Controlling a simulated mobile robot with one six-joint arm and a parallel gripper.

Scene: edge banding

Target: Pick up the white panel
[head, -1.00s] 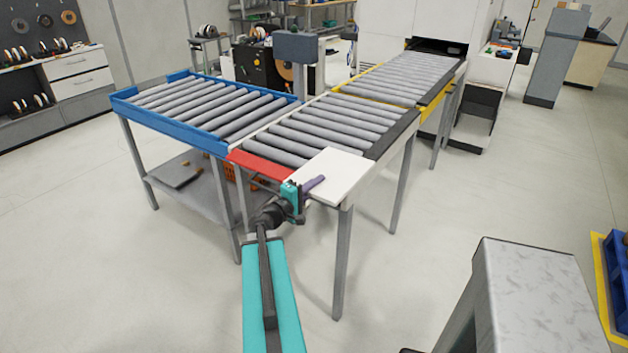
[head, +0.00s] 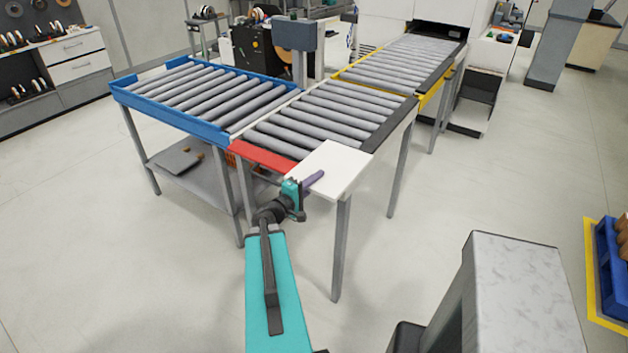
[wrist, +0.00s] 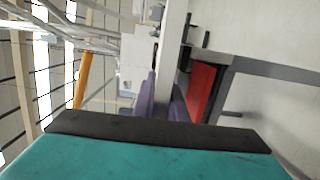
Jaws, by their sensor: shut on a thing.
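The white panel (head: 331,168) lies flat at the near end of the middle roller conveyor in the head view, beside the red strip. My gripper (head: 312,181) is at the panel's near left edge. In the wrist view the panel shows edge-on as a pale strip (wrist: 172,50) running up from between the purple fingers (wrist: 163,103). My gripper is shut on the panel's edge. I cannot tell whether the panel still touches the rollers.
A red strip (head: 263,156) borders the near conveyor end, with a blue-framed roller table (head: 170,118) on the left. A yellow-framed conveyor (head: 405,65) lies beyond. A marbled grey block (head: 515,290) stands front right. A blue pallet (head: 612,270) is at far right.

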